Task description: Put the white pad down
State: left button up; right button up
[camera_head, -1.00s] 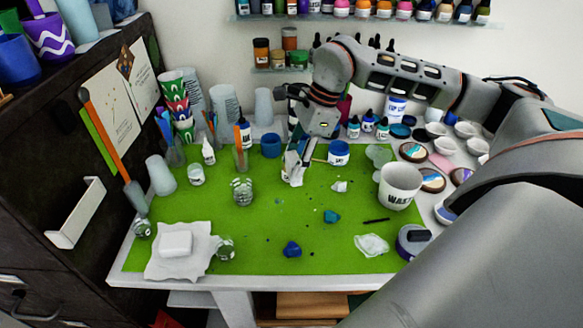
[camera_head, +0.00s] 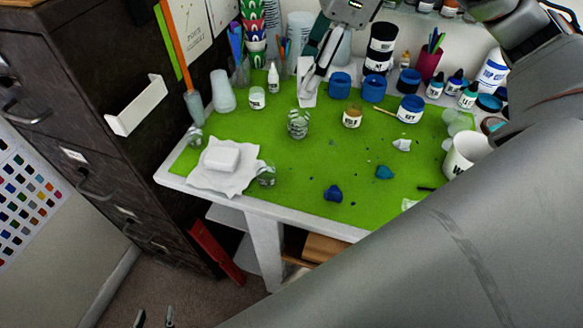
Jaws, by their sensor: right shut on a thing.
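My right gripper (camera_head: 313,78) is at the back of the green mat (camera_head: 330,160), shut on the white pad (camera_head: 306,92). The pad hangs upright below and beside the fingers, left of an open blue jar (camera_head: 340,85). Whether its lower edge touches the mat is not clear. My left gripper (camera_head: 155,318) shows only its two fingertips at the bottom edge, apart and empty, low over the floor and away from the table.
A white block (camera_head: 222,157) lies on a crumpled white cloth (camera_head: 240,181) at the front left corner. A clear ribbed container (camera_head: 298,124) stands in front of the pad. Small blue lumps (camera_head: 333,193) lie on the front mat. Bottles and jars crowd the back.

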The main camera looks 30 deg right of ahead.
jog(key=shift+s+a, duration=0.1)
jog(key=shift+a, duration=0.1)
jog(key=shift+f, duration=0.3)
notch_tip(320, 180, down, 18)
jog(key=shift+a+b, duration=0.1)
jog(key=shift+b, duration=0.55)
jog(key=shift+f, duration=0.5)
jog(key=shift+f, duration=0.2)
jog(key=o, duration=1.1)
jog(key=shift+c, duration=0.2)
